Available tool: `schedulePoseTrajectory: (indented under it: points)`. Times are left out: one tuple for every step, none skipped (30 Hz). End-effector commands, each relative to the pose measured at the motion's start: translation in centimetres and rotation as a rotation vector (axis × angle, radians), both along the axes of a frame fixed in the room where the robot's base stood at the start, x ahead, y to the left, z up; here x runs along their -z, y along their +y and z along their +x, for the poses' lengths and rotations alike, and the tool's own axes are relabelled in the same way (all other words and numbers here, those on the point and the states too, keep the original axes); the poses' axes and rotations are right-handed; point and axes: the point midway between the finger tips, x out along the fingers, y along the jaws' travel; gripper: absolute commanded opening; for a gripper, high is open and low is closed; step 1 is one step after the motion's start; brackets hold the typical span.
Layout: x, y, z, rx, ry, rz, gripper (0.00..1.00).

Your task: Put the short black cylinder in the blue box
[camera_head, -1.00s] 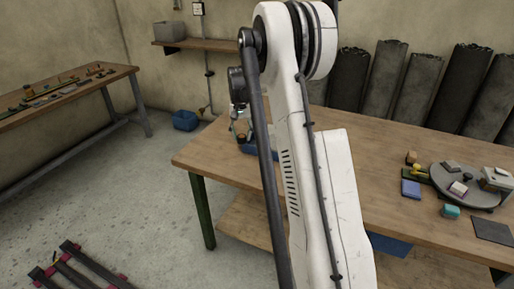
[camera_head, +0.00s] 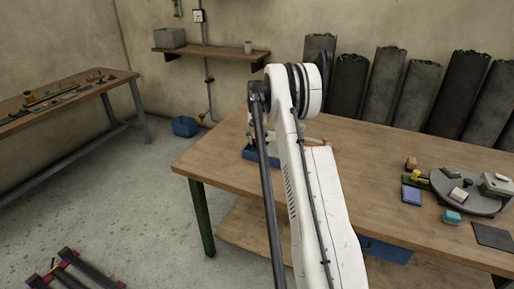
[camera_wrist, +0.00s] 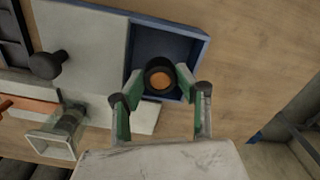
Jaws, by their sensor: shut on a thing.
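In the wrist view, my gripper (camera_wrist: 160,82) is shut on a short black cylinder (camera_wrist: 149,72) with an orange-brown middle in its top end. The cylinder is over the near part of the open blue box (camera_wrist: 205,52), inside its outline as seen from above. I cannot tell whether it touches the box floor. The blue box also shows partly in the head view (camera_head: 249,155) at the table's left end, behind my arm. My gripper is hidden there.
A dark round knob-like piece (camera_wrist: 46,65) stands on a pale panel beside the box. A clear flared vessel (camera_wrist: 62,128) lies nearby. The wooden table (camera_head: 380,160) has a grey turntable (camera_head: 467,190) with small items at its right. Dark rolls (camera_head: 385,80) line the back.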

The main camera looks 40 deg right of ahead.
Motion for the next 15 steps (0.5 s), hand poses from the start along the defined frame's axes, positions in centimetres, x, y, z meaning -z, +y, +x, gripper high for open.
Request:
schedulePoseTrajectory:
  points:
    - [0.2,0.0,0.0,0.000,0.000,0.000,0.00]
    - [0.4,-0.1,0.0,0.000,0.000,0.000,0.00]
    - [0.7,0.0,0.1,0.000,0.000,0.000,0.00]
    - [1.0,0.0,0.1,0.000,0.000,0.000,0.00]
    - [1.4,0.0,0.1,0.000,0.000,0.000,0.00]
    - [2.0,0.0,0.1,0.000,0.000,0.000,0.00]
    - [2.4,0.0,0.0,0.000,0.000,0.000,0.00]
    - [2.8,0.0,0.0,-0.001,0.000,0.000,0.00]
    - [3.4,0.0,0.0,-0.001,0.000,0.000,0.00]
    - [3.7,0.0,0.1,-0.001,0.000,0.000,0.00]
    - [3.9,0.0,0.1,-0.001,0.000,0.000,0.00]
    - [4.0,0.0,0.0,-0.001,0.000,0.000,0.00]
    - [4.1,0.0,0.0,-0.001,0.000,0.000,0.00]
    - [4.0,0.0,0.0,-0.001,0.000,0.000,0.00]
    - [4.0,0.0,0.0,-0.001,0.000,0.000,0.00]
